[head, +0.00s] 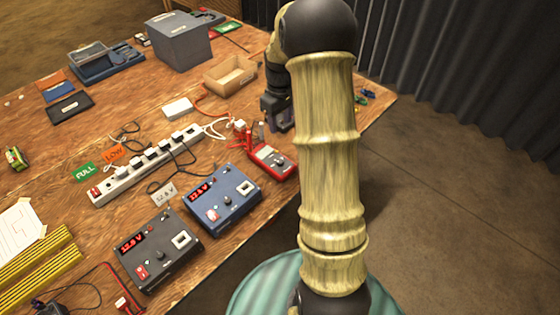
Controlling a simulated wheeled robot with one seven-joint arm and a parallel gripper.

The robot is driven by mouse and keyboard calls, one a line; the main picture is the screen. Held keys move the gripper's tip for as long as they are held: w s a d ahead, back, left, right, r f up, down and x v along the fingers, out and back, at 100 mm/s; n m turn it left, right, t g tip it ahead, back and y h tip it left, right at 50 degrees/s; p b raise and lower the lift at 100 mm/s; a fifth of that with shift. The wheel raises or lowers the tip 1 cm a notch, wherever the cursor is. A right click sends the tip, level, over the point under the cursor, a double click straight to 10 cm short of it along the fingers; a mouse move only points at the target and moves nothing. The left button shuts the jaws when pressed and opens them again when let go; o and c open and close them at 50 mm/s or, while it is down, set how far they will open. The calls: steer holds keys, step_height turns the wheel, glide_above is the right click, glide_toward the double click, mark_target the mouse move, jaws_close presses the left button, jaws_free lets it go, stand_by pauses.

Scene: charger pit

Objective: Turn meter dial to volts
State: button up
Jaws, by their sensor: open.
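The red meter (272,161) lies on the wooden bench near its right edge, just right of the blue charger box. Its dial is too small for me to read its setting. My gripper (277,124) is at the end of my arm, beyond the meter and apart from it in the picture. It is open and I see nothing held in it. Its fingertips are small and dark. My pale arm link covers the area right of the meter.
A blue charger box (224,200) and a dark charger box (158,250) stand left of the meter. A white power strip (146,163) with plugs and cables lies behind them. An open wooden tray (230,75) is farther back.

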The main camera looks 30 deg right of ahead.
mark_target(280, 161)
steer(key=shift+r, duration=0.1)
step_height(280, 161, down, 18)
steer(key=shift+r+p, duration=0.25)
steer(key=shift+p, duration=0.3)
stand_by(0.3)
steer(key=shift+c, duration=0.3)
steer(key=c, duration=0.9)
